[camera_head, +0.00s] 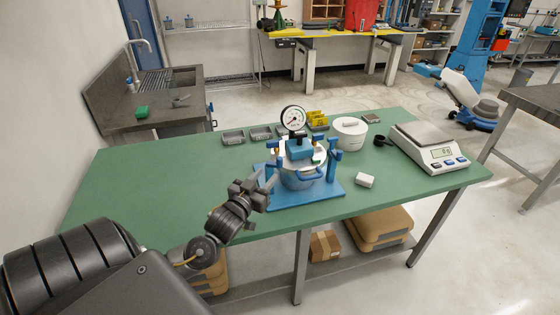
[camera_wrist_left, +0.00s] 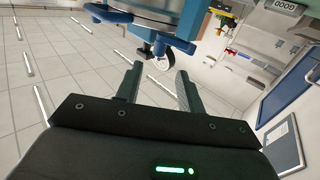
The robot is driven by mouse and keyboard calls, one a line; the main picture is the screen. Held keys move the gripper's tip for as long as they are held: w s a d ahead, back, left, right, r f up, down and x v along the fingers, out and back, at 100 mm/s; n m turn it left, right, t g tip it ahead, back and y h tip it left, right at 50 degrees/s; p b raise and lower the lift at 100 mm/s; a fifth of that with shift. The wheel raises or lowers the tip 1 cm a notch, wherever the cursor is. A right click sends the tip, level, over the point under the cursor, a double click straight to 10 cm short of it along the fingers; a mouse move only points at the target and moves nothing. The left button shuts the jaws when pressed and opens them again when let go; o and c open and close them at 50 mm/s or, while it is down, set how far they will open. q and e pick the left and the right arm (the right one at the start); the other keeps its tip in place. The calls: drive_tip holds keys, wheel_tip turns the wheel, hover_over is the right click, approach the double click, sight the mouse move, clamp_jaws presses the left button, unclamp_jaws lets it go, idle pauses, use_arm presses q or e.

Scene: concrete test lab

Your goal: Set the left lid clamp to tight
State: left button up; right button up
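A similar right clamp (camera_head: 334,160) stands opposite. My left gripper (camera_head: 258,184) is beside the vessel's left side, near the left clamp. In the left wrist view my left gripper (camera_wrist_left: 158,72) has parted fingers, with blue vessel parts (camera_wrist_left: 165,30) just beyond the tips. My right gripper is not visible.
The green table (camera_head: 150,190) also holds a digital scale (camera_head: 427,145), a white round container (camera_head: 350,132), a small white block (camera_head: 365,181) and several grey trays (camera_head: 233,137) behind the vessel. The table's left part is clear. A sink (camera_head: 165,85) stands beyond.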

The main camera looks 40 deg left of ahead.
sight(278, 162)
use_arm(q)
drive_tip(key=p+x, duration=0.2)
drive_tip(key=x, duration=0.6)
drive_tip(key=shift+w, duration=0.4)
drive_tip(key=shift+w+a, duration=0.1)
drive_tip(key=shift+w, duration=0.45)
clamp_jaws()
